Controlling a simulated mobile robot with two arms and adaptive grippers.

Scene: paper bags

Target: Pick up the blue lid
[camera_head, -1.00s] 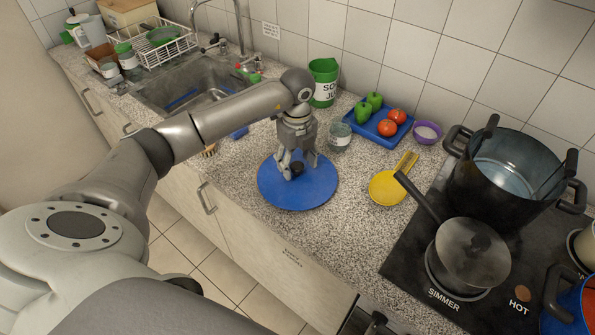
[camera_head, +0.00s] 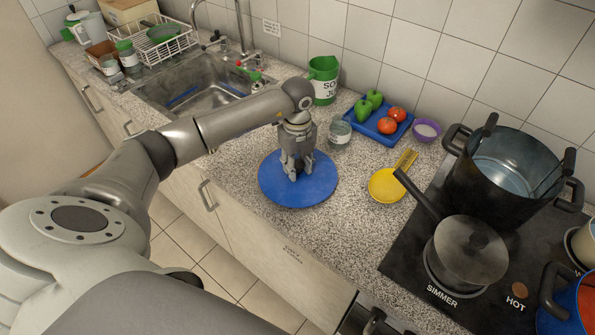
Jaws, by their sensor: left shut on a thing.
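The blue lid (camera_head: 316,190) is a round disc with a dark knob at its middle, on the speckled counter between the sink and the stove. My left gripper (camera_head: 297,172) points down over the lid's middle and is shut on the knob, which its fingers mostly hide. The lid looks flat, and I cannot tell any gap between it and the counter. My right gripper is not in view.
A glass jar (camera_head: 339,135) stands just behind the lid. A yellow strainer (camera_head: 387,186) lies to its right. A blue tray (camera_head: 368,130) with peppers and tomatoes is behind. A lidded pan (camera_head: 467,252) and a big pot (camera_head: 505,180) stand on the stove. The counter front edge is close.

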